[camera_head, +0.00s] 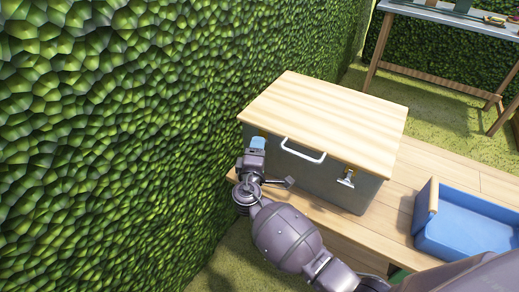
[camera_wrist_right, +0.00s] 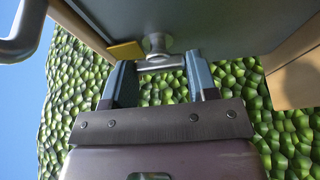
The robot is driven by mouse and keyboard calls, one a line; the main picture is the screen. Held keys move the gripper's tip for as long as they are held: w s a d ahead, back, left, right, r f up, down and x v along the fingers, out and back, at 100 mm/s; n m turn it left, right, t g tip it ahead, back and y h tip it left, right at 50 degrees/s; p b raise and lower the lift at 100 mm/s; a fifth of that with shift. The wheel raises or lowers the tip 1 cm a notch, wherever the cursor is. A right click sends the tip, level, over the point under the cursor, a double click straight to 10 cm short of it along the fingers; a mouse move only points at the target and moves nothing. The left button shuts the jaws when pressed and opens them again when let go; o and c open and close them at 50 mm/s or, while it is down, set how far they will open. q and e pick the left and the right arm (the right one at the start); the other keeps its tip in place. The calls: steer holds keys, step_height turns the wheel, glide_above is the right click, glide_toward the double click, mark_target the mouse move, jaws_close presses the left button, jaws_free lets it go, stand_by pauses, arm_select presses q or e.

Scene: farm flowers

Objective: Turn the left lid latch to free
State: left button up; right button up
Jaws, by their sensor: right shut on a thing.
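The grey box (camera_head: 325,180) with a pale wooden lid (camera_head: 325,115) stands on a wooden bench. The right lid latch (camera_head: 346,178) shows on its front. My right gripper (camera_head: 258,143) is at the left end of the box front, just below the lid edge, and hides the left latch in the head view. In the right wrist view the left lid latch (camera_wrist_right: 158,44) shows as a metal knob with a crossbar. My right gripper (camera_wrist_right: 160,66) is shut on this crossbar, one blue-grey finger at each end. A yellow tab (camera_wrist_right: 125,50) sits beside the knob. My left gripper is not in view.
A white handle (camera_head: 303,150) sticks out from the box between the latches. A leafy hedge (camera_head: 110,140) stands close on the left. A blue crate (camera_head: 465,225) rests on the bench (camera_head: 395,210) at the right. A work table (camera_head: 450,17) stands behind.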

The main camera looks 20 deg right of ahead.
stand_by(0.6)
steer(key=o, duration=0.9)
steer(key=shift+o, duration=0.2)
steer(key=v, duration=1.1)
steer(key=shift+p, duration=0.45)
steer(key=shift+r, duration=0.1)
